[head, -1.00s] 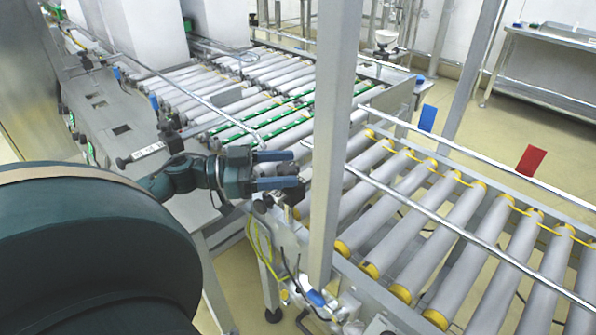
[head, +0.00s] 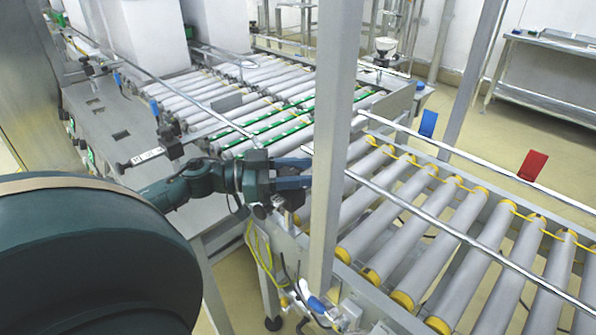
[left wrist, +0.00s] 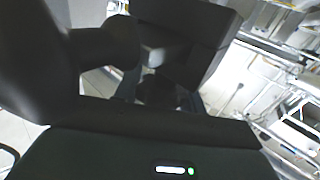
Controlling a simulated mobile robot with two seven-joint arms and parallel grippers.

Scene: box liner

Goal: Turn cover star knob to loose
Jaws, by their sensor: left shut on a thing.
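My left gripper (head: 308,173) reaches in from the left, at the near corner of the roller conveyor frame, just left of the grey upright post (head: 335,120). Its two fingers point right, one above the other in the picture. It is shut on a dark thing, taken to be the cover star knob; the fingers and post hide most of it, so its angle cannot be told. Small black parts (head: 262,211) sit just below the gripper. The left wrist view shows large dark shapes close to the camera, with a rounded dark knob-like shape (left wrist: 108,43). My right gripper is not in view.
Grey rollers with yellow ends (head: 445,240) fill the right side. A metal rail (head: 440,220) crosses over them. Other black knobs (head: 172,146) sit on the machine at left. Yellow-green cables (head: 258,248) hang below the gripper. A red flag (head: 532,166) stands at right.

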